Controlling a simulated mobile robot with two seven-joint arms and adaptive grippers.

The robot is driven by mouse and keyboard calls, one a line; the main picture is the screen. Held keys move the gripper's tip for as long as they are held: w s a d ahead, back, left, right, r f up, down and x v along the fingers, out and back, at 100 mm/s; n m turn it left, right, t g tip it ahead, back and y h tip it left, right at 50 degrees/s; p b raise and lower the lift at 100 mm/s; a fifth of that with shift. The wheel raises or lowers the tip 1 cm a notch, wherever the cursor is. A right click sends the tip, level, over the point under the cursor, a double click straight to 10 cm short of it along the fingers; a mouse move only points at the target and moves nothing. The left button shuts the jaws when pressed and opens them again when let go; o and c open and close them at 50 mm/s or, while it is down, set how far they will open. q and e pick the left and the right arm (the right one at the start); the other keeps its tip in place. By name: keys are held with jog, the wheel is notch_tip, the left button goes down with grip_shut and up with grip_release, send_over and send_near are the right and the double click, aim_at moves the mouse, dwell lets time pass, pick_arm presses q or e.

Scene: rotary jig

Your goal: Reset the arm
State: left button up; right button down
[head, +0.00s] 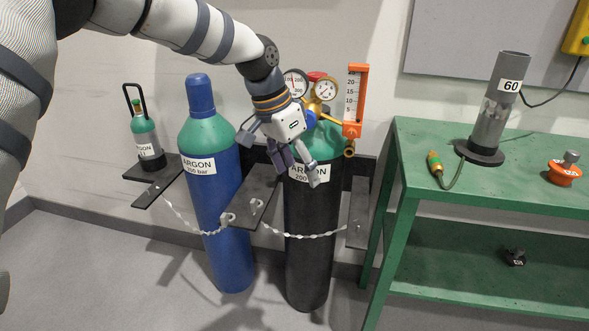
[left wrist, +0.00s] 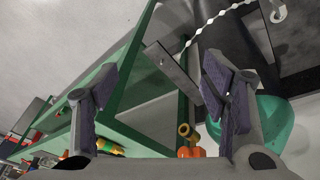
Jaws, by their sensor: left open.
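My left gripper (head: 285,162) hangs from my left arm in front of the teal shoulder of the black argon cylinder (head: 307,245). It is open, fingers pointing down. In the left wrist view the two fingers of my left gripper (left wrist: 160,75) stand apart with nothing between their pads. The teal shoulder (left wrist: 272,125) of a cylinder shows behind the right finger there; I cannot tell if they touch. My right gripper is not in view.
Gauges (head: 323,90) and an orange flowmeter (head: 355,100) stand close right of the gripper. A blue cylinder (head: 212,190) is at left, chained to dark brackets (head: 250,195). A green bench (head: 430,150) at right carries a grey tube stand (head: 491,110) and an orange knob piece (head: 565,172).

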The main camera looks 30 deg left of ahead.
pick_arm(q)
jog(key=shift+w, duration=0.1)
jog(key=s+d+f+n+g, duration=0.1)
jog(key=s+d+f, duration=0.2)
jog(key=s+f, duration=0.65)
jog(key=s+d+f+n+g, duration=0.1)
jog(key=s+d+f, duration=0.4)
jog(key=f, duration=0.8)
jog(key=s+a+f+n+y, duration=0.1)
jog(key=s+a+f, duration=0.1)
jog(key=s, duration=0.7)
jog(key=s+a+f+n+g, duration=0.1)
jog(key=s+a+f, duration=0.1)
jog(key=s, duration=0.7)
jog(key=s+a+f+n+g+y, duration=0.1)
jog(key=s+a+f, duration=0.1)
jog(key=s, duration=0.7)
jog(key=shift+s+f+y, duration=0.3)
jog(key=shift+s, duration=0.05)
